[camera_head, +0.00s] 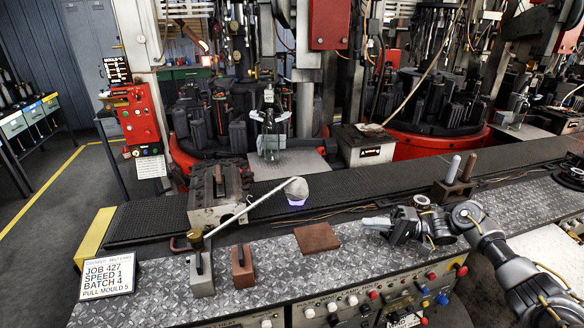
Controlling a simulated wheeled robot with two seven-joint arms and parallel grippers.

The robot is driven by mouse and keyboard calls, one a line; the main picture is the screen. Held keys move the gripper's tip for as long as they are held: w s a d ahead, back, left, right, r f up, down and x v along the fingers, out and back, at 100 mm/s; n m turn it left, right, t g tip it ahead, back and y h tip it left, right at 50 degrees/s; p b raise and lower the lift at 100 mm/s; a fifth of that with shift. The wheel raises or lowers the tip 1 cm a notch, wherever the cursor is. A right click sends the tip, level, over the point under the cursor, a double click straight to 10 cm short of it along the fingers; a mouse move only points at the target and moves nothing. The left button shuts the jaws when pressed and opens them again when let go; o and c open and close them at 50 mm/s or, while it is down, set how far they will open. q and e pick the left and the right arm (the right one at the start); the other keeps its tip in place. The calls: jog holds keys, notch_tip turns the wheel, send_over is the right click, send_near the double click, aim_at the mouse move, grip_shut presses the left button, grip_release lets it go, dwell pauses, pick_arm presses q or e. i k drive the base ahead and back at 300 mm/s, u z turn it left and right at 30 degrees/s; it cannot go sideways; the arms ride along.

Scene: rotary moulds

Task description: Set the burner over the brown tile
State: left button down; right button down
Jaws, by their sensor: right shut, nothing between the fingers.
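The burner is a long pale arm ending in a grey rounded head (296,188) with a blue-violet glow under it. Its arm slopes down left to a brass-coloured joint on a grey post (201,275), where a dark red handle (180,245) sticks out left. The head hangs beyond the far edge of the patterned metal bench top. The brown tile (316,237) lies flat on the bench top, nearer and slightly right of the head. My right gripper (372,222) is shut and empty, right of the tile and apart from it. My left gripper is not in view.
A reddish-brown block (242,268) stands between the grey post and the tile. A job sign (107,277) stands at the left end. A grey mould block (218,205) sits behind the post. Two upright handles (458,180) stand at the right. Bench top is clear around the tile.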

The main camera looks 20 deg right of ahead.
aim_at(296, 188)
jog(key=i, duration=0.9)
